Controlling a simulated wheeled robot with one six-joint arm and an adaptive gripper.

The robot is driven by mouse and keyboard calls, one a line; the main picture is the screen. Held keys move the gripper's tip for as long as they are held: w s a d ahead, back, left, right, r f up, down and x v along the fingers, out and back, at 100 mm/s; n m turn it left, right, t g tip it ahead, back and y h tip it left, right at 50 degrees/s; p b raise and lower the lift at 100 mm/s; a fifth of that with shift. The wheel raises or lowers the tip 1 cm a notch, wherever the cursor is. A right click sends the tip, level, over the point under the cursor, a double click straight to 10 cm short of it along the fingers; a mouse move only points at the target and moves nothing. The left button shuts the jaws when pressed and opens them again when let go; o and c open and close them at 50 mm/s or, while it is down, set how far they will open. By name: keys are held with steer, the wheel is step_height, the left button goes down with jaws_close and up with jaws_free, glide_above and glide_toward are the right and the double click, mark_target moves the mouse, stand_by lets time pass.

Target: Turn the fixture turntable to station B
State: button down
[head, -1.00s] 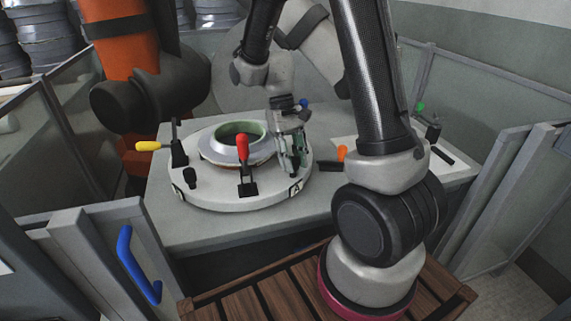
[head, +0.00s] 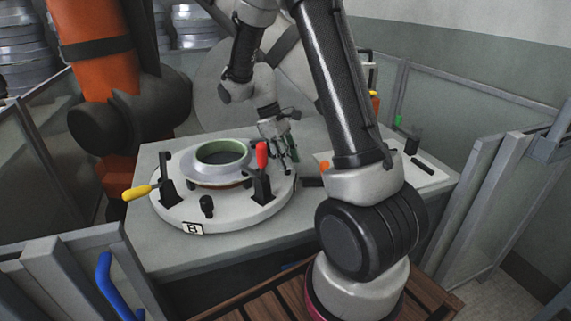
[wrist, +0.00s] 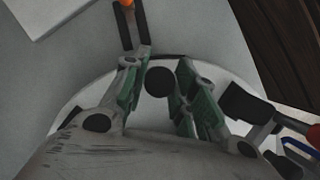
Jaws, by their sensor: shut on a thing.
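The turntable (head: 240,218) is a round white disc on the grey table, with the B plate (head: 193,228) facing front in the head view. A pale ring mould (head: 200,172) with a green rim sits on it. My gripper (head: 286,160) is at the disc's right far edge. In the wrist view my gripper (wrist: 162,78) has green-padded fingers on either side of a round black knob (wrist: 160,82), shut on it. The knob is hidden in the head view. A red-handled clamp (head: 262,155) stands just left of my gripper, and a yellow-handled clamp (head: 138,192) is at the disc's left.
A second black knob (head: 207,205) stands at the disc's front. An orange-tipped black part (head: 325,166) lies right of the disc. A large orange arm (head: 100,75) stands behind left. Grey fence panels (head: 465,115) flank the table. The table's front strip is clear.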

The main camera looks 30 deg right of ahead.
steer(key=w+n, duration=0.1)
steer(key=w+d+n, duration=0.1)
steer(key=w, duration=0.1)
steer(key=w+d+n+t, duration=0.1)
steer(key=shift+w+d+h, duration=0.2)
steer(key=shift+w+h, duration=0.05)
steer(key=shift+h, duration=0.15)
steer(key=shift+w+d+n+t+h, duration=0.2)
steer(key=shift+w+n, duration=0.3)
steer(key=shift+w, duration=0.35)
steer(key=shift+w+d+n+t+h, duration=0.1)
steer(key=shift+w+d+n, duration=0.1)
steer(key=shift+w+n, duration=0.45)
steer(key=shift+w+d+n+t+h, duration=0.1)
steer(key=shift+w+d+n, duration=0.2)
steer(key=shift+w, duration=0.7)
steer(key=shift+a, duration=0.1)
steer(key=c, duration=1.1)
jaws_free()
steer(key=shift+c, duration=0.2)
steer(key=v, duration=1.2)
